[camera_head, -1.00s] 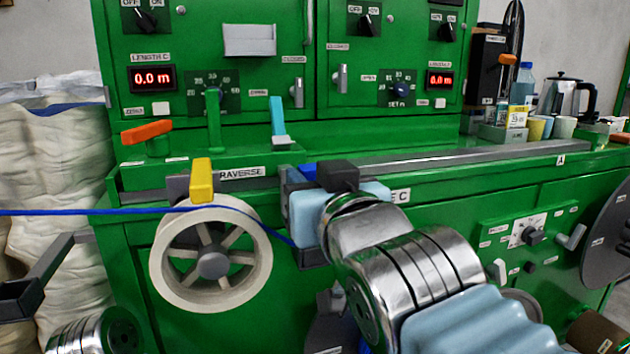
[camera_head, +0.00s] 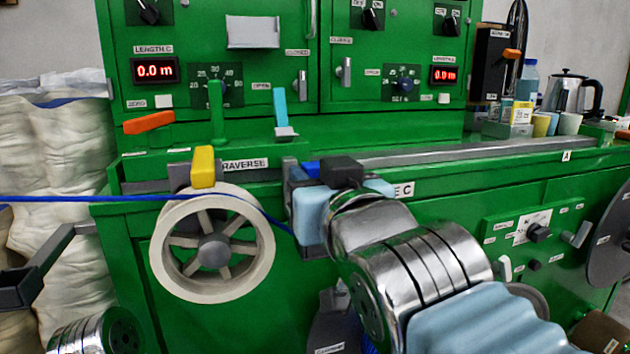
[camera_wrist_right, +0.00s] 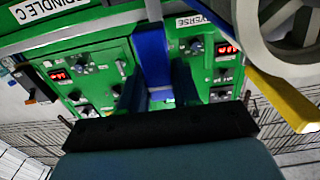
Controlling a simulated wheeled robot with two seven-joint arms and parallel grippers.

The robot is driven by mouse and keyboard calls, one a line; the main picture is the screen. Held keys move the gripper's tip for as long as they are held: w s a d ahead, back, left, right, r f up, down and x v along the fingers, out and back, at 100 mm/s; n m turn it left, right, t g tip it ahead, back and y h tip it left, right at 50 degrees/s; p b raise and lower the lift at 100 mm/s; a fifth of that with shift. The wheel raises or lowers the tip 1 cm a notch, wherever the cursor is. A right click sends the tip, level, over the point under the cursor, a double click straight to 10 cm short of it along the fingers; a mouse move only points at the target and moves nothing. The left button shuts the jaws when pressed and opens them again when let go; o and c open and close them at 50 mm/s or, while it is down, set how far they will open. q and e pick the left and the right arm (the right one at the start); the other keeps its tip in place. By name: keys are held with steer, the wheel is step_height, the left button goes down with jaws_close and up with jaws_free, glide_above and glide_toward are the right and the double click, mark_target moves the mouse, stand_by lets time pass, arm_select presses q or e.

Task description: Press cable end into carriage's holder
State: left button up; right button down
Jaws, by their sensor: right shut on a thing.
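The blue cable (camera_head: 100,198) comes in from the left, passes over the cream spoked wheel (camera_head: 247,283) under a yellow block (camera_head: 203,167), and slopes down behind my right gripper. My right gripper (camera_head: 310,212) is at the machine front, just right of the wheel; its body hides the fingertips and the cable end in the head view. In the right wrist view its fingers (camera_wrist_right: 158,92) point at a blue block (camera_wrist_right: 152,55), which seems to be part of the carriage. I cannot tell whether the cable end is in the holder.
The green machine (camera_head: 450,215) fills the middle, with a grey rail (camera_head: 470,149) running right. Bottles and a kettle (camera_head: 566,95) are at back right.

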steer(key=shift+b, duration=0.35)
stand_by(0.7)
steer(key=shift+f+b, duration=2.15)
steer(key=shift+b, duration=0.05)
stand_by(0.9)
steer(key=c, duration=0.7)
jaws_free()
steer(key=shift+c, duration=0.2)
steer(key=b+v, duration=0.3)
steer(key=v, duration=0.5)
stand_by(0.4)
